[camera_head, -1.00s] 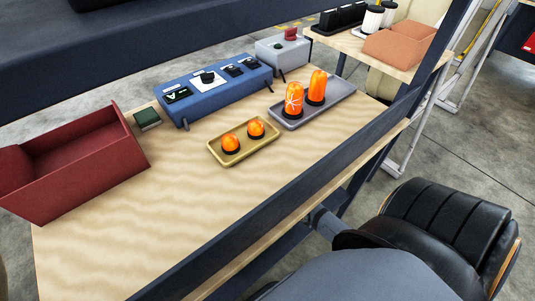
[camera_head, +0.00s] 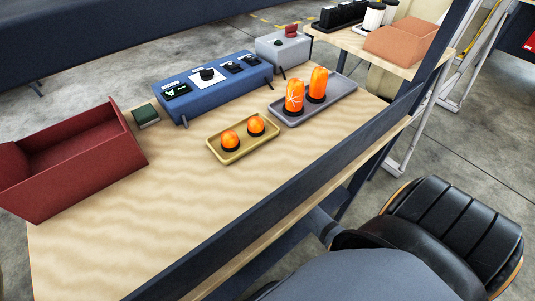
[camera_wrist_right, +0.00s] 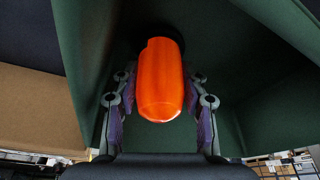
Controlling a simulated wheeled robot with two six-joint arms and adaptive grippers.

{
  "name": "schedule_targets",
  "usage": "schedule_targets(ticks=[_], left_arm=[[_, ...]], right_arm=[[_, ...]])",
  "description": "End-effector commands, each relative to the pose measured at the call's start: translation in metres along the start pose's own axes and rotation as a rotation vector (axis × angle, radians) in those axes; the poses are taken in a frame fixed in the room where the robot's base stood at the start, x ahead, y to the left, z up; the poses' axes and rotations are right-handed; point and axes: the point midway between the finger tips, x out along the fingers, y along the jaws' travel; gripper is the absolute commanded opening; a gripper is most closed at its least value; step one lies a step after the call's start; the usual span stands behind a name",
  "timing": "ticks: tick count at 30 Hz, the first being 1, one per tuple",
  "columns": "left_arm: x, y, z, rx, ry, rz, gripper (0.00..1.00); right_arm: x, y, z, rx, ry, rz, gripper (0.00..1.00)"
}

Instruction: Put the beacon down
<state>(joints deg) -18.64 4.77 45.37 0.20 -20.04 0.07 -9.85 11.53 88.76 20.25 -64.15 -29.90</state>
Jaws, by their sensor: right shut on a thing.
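In the right wrist view my right gripper (camera_wrist_right: 158,88) is shut on a beacon (camera_wrist_right: 159,95) with a tall orange lens. Its dark end points away from the camera, inside a dark green container (camera_wrist_right: 265,75). I cannot tell whether the beacon touches the container. In the head view, two tall orange beacons (camera_head: 294,97) (camera_head: 318,84) stand on a grey tray (camera_head: 343,92). Two low orange domes (camera_head: 229,140) (camera_head: 256,125) sit on a yellow tray (camera_head: 236,156). Neither gripper shows in the head view.
A red open box (camera_head: 85,165) stands at the table's left. A blue control box (camera_head: 205,95), a small green block (camera_head: 146,114) and a grey box with a red button (camera_head: 284,48) line the back. The wooden table's (camera_head: 150,225) front is bare. A black chair (camera_head: 450,220) stands at right.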

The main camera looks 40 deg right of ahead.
Motion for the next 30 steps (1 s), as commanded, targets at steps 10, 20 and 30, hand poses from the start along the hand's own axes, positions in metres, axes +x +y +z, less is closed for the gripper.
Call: schedule_targets(ticks=[10,20,30], left_arm=[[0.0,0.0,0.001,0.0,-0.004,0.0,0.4],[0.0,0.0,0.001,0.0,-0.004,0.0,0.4],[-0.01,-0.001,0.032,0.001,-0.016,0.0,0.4]], right_arm=[[0.002,0.001,0.0,-0.001,0.004,0.002,0.45],[0.002,0.001,-0.001,-0.001,0.005,0.002,0.54],[-0.053,0.001,-0.001,-0.004,0.005,0.004,0.54]])
